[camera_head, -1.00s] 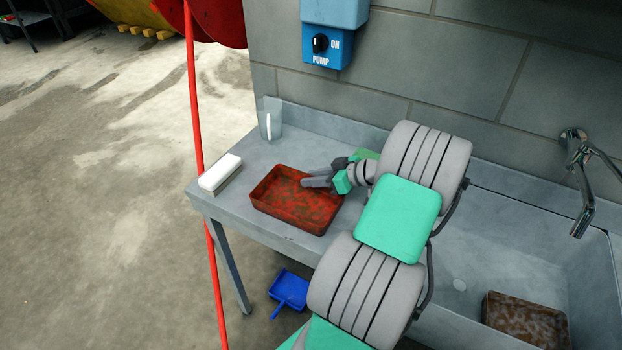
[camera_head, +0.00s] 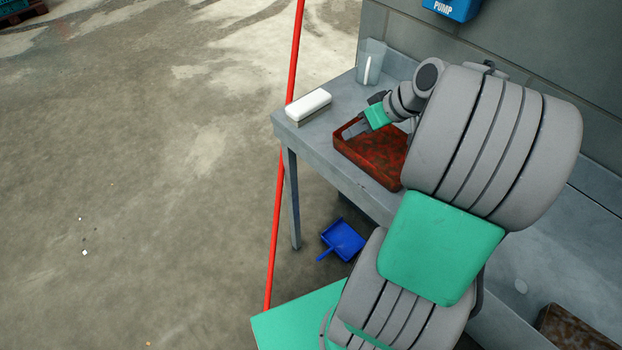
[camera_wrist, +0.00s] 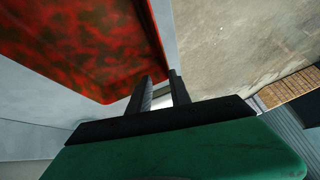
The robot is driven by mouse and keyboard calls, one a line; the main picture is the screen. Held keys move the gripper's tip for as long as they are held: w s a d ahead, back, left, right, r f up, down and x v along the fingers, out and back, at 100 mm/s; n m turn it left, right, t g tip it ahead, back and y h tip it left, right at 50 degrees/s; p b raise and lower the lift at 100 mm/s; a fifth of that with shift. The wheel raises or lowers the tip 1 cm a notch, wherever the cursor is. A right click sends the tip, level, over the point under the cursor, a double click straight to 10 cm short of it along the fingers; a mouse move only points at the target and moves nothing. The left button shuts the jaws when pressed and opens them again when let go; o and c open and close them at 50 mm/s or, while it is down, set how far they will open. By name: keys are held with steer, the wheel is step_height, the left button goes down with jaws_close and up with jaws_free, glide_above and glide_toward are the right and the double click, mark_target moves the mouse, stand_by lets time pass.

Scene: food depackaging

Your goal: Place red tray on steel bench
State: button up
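The red tray (camera_head: 378,160), mottled with dark stains, rests flat on the steel bench (camera_head: 343,98) near its front left part. My gripper (camera_head: 355,129) is at the tray's left end, with its fingers pointing left. In the wrist view, the tray (camera_wrist: 70,35) fills the upper left. There the two dark fingers of my gripper (camera_wrist: 161,78) are apart with a gap between them, close to the tray's edge. I cannot tell whether they touch it. My arm hides the tray's right end.
A white-topped brush (camera_head: 309,104) lies at the bench's left corner. A clear cup (camera_head: 371,62) stands behind it. A brown stained tray (camera_head: 580,330) is in the sink at lower right. A blue dustpan (camera_head: 343,239) is on the floor. A red pole (camera_head: 283,170) stands left of the bench.

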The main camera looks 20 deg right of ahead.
steer(key=s+a+m+g+h, duration=0.1)
steer(key=s+a+h, duration=0.1)
steer(key=s+a, duration=0.3)
steer(key=s+a+m+g+h, duration=0.1)
steer(key=s+a, duration=0.5)
steer(key=a, duration=0.7)
steer(key=shift+h, duration=0.5)
